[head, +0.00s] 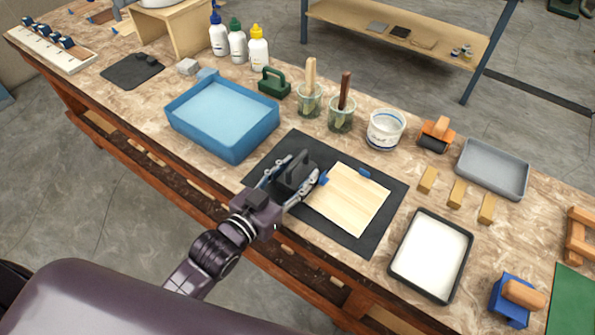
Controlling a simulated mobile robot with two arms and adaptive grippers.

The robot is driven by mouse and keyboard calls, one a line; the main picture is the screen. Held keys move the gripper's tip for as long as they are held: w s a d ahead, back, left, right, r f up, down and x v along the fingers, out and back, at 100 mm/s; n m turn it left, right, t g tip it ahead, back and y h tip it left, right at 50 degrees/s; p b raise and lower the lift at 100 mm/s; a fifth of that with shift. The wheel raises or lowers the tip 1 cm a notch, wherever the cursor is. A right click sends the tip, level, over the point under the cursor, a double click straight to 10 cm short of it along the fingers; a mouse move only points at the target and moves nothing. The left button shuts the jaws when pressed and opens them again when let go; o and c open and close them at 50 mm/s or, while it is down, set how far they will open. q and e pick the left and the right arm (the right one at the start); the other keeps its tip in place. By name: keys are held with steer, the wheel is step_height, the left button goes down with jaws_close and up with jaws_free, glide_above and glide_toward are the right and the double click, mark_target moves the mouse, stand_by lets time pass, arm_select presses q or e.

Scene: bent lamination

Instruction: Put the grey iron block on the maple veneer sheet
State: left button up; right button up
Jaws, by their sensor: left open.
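The grey iron block (297,168), dark with a raised handle-like top, is on the black mat (375,238), left of the veneer. The pale maple veneer sheet (349,198) lies flat on the same mat, and the block is beside it, not on it. My left gripper (290,181) is open, its fingers around the block's near part. The fingers hide part of the block, and I cannot tell whether they touch it. My right gripper is not in view.
A blue tub (228,140) is left of the mat. Jars with brushes (341,118) and a white pot (385,130) stand behind. A white-filled tray (402,262) and wooden blocks (457,192) are at right.

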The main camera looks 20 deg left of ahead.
arm_select(q)
jaws_close()
steer(key=shift+w+r, duration=0.2)
stand_by(0.5)
steer(key=shift+r, duration=0.1)
